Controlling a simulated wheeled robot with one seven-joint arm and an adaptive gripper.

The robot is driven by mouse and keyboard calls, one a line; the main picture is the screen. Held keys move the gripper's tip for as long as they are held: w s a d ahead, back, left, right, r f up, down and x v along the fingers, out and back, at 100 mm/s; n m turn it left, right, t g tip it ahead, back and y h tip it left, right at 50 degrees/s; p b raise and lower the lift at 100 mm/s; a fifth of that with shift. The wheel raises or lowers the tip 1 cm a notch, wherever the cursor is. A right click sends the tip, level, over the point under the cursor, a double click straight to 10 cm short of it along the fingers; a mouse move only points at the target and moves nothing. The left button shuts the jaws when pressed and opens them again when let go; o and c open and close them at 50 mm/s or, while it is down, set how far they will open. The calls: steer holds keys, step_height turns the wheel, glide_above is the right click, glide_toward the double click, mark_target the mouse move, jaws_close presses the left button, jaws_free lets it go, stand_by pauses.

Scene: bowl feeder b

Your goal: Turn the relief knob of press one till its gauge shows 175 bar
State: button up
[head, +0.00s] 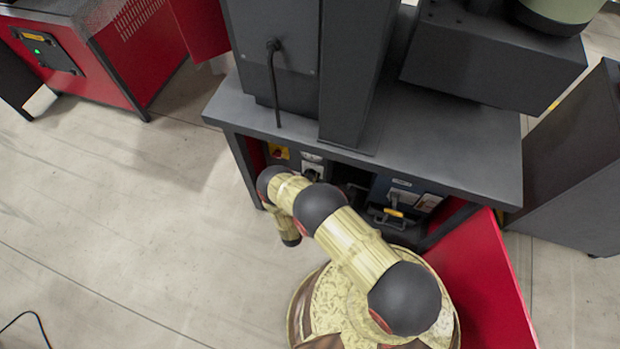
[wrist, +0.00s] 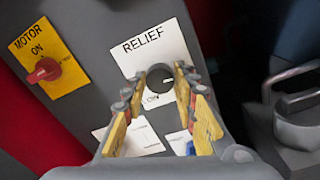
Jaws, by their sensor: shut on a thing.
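The relief knob (wrist: 160,76) is a dark round knob on a white plate marked RELIEF (wrist: 152,46) in the wrist view. My gripper (wrist: 160,84) has its yellow-padded fingers on either side of the knob and is shut on it. In the head view the press (head: 345,70) is a dark machine on a grey bench, and the white relief plate (head: 313,168) shows on the bench's front, partly behind my arm. I cannot make out my gripper there. No gauge face can be read in either view.
A yellow MOTOR ON plate (wrist: 48,58) with a red switch (wrist: 44,70) sits left of the knob. A metal handle (wrist: 297,100) stands out at right. The bench top (head: 460,150) overhangs the panel. A red panel (head: 485,290) stands at right; open floor (head: 120,230) lies left.

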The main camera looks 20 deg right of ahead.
steer(key=shift+m, duration=0.4)
steer(key=o, duration=1.2)
steer(key=shift+c, duration=0.2)
steer(key=v, duration=1.2)
